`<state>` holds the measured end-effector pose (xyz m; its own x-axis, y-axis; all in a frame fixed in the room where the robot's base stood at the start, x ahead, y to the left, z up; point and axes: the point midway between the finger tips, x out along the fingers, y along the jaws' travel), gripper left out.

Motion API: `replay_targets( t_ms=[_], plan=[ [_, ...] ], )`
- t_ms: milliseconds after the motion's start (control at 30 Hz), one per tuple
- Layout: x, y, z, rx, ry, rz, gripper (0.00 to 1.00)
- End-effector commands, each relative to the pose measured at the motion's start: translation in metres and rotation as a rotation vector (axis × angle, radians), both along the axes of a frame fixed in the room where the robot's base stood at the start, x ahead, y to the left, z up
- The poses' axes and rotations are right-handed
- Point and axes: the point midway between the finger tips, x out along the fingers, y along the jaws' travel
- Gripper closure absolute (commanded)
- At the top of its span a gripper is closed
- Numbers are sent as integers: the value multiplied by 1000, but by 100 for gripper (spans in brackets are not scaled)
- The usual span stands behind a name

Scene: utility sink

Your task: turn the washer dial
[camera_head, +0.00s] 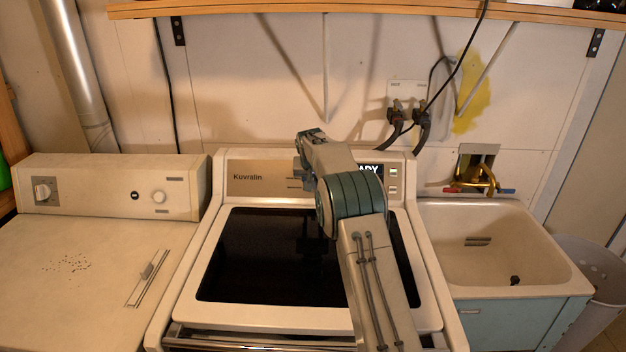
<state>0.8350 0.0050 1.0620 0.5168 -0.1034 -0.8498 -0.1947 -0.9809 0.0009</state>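The washer (219,245) stands in the middle, with a dark glass lid and a control panel (246,182) at the back that reads "Kuvralin". A lit display (371,169) on the panel is partly covered by my arm, with "ADY" legible. I see no dial on the visible part of this panel; the stretch behind my arm is hidden. My gripper (302,158) is at the far end of my arm, over or in front of the middle of the panel. Its fingers are too small and turned away, so I cannot tell if they are open or touching anything.
A utility sink (545,266) with a brass faucet (473,181) is at right. Hoses (422,131) hang behind the panel; a wooden shelf (280,9) runs above.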

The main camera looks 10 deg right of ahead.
Motion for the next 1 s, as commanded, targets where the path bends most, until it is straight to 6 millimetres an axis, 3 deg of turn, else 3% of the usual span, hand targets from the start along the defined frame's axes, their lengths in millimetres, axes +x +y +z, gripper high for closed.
replay_targets(
  t_ms=[367,800,1000],
  plan=[
    [-6,2,12,0,-4,1,64],
    [-52,11,86,1,-5,1,64],
    [-67,14,110,0,-1,0,64]
  ],
)
